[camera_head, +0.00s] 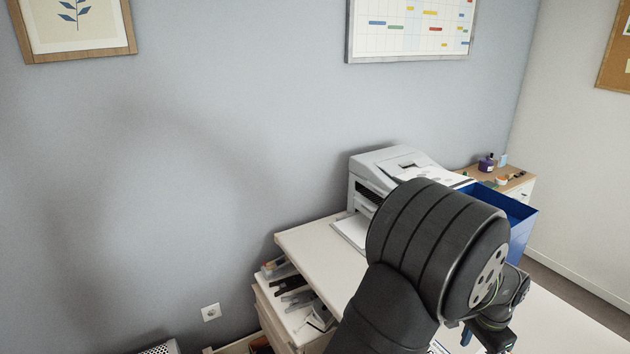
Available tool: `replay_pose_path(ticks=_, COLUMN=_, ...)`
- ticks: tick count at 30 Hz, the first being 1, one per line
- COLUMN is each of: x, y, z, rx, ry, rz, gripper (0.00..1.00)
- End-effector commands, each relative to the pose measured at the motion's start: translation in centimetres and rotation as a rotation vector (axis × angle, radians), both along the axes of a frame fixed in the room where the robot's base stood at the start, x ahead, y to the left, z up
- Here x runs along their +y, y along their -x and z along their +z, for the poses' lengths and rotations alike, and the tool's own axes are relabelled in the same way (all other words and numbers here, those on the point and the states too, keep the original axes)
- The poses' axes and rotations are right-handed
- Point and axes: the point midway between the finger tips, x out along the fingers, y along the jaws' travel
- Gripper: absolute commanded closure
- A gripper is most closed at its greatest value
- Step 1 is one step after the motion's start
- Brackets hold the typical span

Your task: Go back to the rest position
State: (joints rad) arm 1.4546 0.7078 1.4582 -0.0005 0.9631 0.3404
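My arm rises from the bottom of the head view, and its large dark joint covers part of the white desk (310,237). My gripper (487,337) is small and dark at the lower right, partly cut off by the bottom edge. It is over the desk. Its fingers are too hidden to tell whether they are open or shut, or whether they hold anything. A small blue patch shows beside it.
A grey printer (385,158) stands at the back of the desk by the wall. A blue bin (518,217) is right of my arm joint. A wooden cabinet (520,187) with small items stands behind it. An open drawer unit (285,318) is at the desk's left.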

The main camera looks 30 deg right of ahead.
Motion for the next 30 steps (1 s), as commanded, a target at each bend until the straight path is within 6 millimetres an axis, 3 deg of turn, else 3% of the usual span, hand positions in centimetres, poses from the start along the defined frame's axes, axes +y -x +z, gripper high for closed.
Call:
replay_pose_path(ticks=1, x=0.3, y=0.0, z=-1.9, rx=0.002, ry=-0.015, rz=0.0, gripper=0.48)
replay_pose_path(ticks=17, x=0.2, y=0.0, z=-12.6, rx=0.001, ry=-0.012, rz=0.0, gripper=0.48)
replay_pose_path(ticks=24, x=0.1, y=0.1, z=-7.7, rx=0.0, ry=-0.003, rz=-0.001, gripper=0.48)
replay_pose_path(ticks=30, x=1.6, y=3.7, z=-5.8, rx=0.0, ry=-0.007, rz=-0.005, gripper=0.48)
